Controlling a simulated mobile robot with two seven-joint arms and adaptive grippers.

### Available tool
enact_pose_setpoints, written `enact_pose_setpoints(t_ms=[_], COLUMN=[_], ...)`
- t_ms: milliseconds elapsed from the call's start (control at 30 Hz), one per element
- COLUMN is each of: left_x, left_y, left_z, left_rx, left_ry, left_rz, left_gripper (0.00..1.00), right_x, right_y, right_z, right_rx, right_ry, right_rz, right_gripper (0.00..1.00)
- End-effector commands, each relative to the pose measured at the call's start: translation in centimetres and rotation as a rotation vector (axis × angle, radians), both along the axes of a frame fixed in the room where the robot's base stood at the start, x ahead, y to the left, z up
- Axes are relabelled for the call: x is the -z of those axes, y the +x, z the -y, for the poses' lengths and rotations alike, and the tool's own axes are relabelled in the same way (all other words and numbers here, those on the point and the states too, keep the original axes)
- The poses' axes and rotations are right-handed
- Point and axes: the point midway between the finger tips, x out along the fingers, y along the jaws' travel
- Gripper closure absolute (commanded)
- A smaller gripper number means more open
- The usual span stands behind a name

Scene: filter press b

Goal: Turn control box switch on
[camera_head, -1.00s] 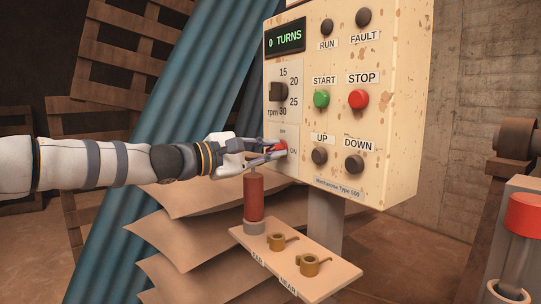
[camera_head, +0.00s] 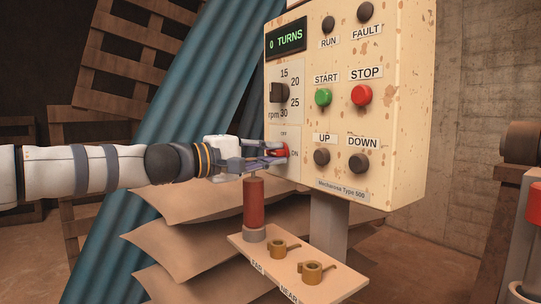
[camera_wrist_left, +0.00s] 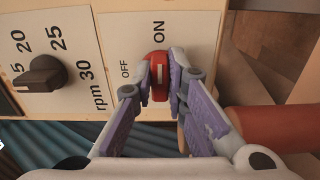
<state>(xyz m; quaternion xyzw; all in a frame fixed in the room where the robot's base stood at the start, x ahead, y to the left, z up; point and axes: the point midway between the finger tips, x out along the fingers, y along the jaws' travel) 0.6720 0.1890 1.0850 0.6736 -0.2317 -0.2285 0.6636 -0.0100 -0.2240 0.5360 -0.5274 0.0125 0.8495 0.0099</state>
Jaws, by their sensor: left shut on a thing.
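The control box (camera_head: 395,120) is a cream, rust-spotted panel. Its red rotary switch (camera_head: 284,150) sits at the lower left, with OFF above it and ON to its right. My left gripper (camera_head: 276,152) comes in from the left and is shut on the switch. In the left wrist view the fingers (camera_wrist_left: 160,82) lie on both sides of the red knob (camera_wrist_left: 158,66). The knob's white mark there lies along the direction of the ON label (camera_wrist_left: 159,31), with OFF (camera_wrist_left: 125,70) to the side. The fingers partly hide the knob in the head view. My right gripper is not in view.
The rpm dial (camera_head: 278,93) is just above the switch. A red handle (camera_head: 253,200) stands close below the gripper, by a small shelf (camera_head: 245,240) with brass pieces. Blue corrugated sheet (camera_head: 180,100) stands behind.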

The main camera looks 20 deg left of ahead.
Motion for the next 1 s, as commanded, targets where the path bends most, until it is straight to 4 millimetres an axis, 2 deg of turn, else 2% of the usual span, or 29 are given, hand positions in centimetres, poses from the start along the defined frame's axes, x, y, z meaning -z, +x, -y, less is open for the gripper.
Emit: enact_pose_setpoints(t_ms=[300, 333, 400, 667, 767, 867, 1000], left_x=[-0.1, -0.1, -0.1, -0.1, -0.1, -0.2, -0.3], left_y=[0.1, 0.1, 0.1, 0.0, -0.6, -2.3, -5.8], left_z=[-0.2, -0.2, -0.2, -0.1, -0.6, -2.0, -4.7], left_rx=[-0.005, -0.005, -0.004, -0.002, -0.003, -0.003, -0.004], left_ry=[0.002, 0.002, 0.001, 0.001, 0.000, -0.003, -0.004], left_rz=[0.004, 0.004, 0.003, 0.002, 0.001, 0.003, 0.006], left_gripper=[1.00, 0.80, 0.67, 0.67, 0.67, 0.67, 0.67], right_x=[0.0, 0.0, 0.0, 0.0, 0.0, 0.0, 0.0], right_y=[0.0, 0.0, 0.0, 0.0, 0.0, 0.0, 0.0], right_z=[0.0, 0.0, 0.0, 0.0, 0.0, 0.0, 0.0], right_rx=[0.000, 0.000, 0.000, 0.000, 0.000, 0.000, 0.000], right_ry=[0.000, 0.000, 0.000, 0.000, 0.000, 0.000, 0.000], right_rz=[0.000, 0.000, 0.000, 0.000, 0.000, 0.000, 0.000], right_gripper=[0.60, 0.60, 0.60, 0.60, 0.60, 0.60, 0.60])
